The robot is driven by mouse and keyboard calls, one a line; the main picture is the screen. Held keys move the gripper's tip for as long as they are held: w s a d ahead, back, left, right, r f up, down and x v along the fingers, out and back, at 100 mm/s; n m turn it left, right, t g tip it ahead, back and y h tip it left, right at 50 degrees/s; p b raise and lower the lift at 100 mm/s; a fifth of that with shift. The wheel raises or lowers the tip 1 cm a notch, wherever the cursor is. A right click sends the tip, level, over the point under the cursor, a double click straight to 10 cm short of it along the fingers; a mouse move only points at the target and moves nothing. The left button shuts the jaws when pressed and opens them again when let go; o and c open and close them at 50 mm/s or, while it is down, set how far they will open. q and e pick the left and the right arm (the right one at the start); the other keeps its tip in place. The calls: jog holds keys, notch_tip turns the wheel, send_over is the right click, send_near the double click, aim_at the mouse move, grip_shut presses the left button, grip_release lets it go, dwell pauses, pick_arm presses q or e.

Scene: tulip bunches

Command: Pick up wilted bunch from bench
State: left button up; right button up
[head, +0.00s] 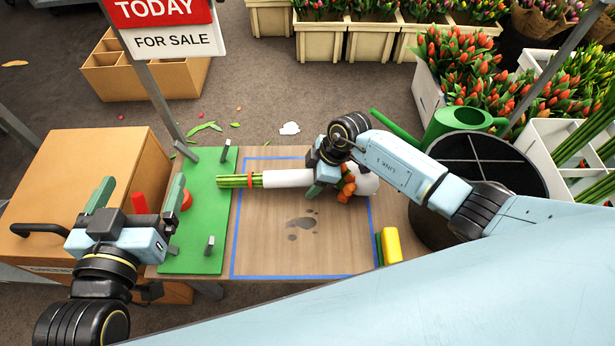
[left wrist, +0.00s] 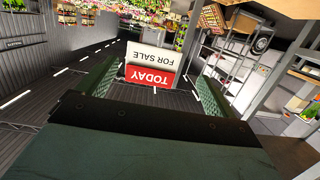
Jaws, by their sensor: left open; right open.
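One tulip bunch lies on its side on the wooden bench (head: 345,258), within a blue outline. Its green stems (head: 240,181) point left over the green mat, with a red band around them. A white wrap (head: 285,178) covers its middle, and orange-red heads (head: 347,186) show at the right. Whether it is wilted is hard to tell. My right gripper (head: 318,176) is open at the bunch, near the heads, and hides part of it. Contact cannot be seen. My left gripper (head: 138,195) is open and empty, left of the green mat; its fingers also show in the left wrist view (left wrist: 152,85).
The green mat (head: 205,250) has upright metal pegs. A yellow block (head: 391,245) lies at the bench's right edge. A black bin (head: 425,226) and green watering can (head: 452,122) stand right. A sale sign (head: 175,42) rises behind the mat. The bench front is clear.

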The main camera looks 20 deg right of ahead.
aim_at(309, 173)
jog(key=c, duration=1.3)
jog(key=shift+o, duration=0.2)
jog(key=shift+r, duration=0.2)
jog(key=shift+r, duration=0.1)
notch_tip(309, 173, up, 3)
jog(key=shift+r+p, duration=0.2)
jog(key=shift+p, duration=1)
notch_tip(309, 173, up, 4)
jog(key=shift+p, duration=1.05)
jog(key=shift+r+p, duration=0.4)
jog(key=shift+r, duration=0.4)
pick_arm(q)
jog(key=s+a+f+g+y, duration=0.2)
jog(key=s+a+f+g, duration=0.1)
jog(key=s+f+g, duration=0.3)
jog(key=s+a+f+g+y, duration=0.2)
jog(key=s+a+f+g, duration=0.2)
jog(key=s+f+g, duration=0.2)
jog(key=shift+s+f+n, duration=0.3)
jog(key=shift+f+n, duration=0.1)
jog(key=shift+f, duration=0.9)
pick_arm(e)
jog(key=shift+r, duration=0.4)
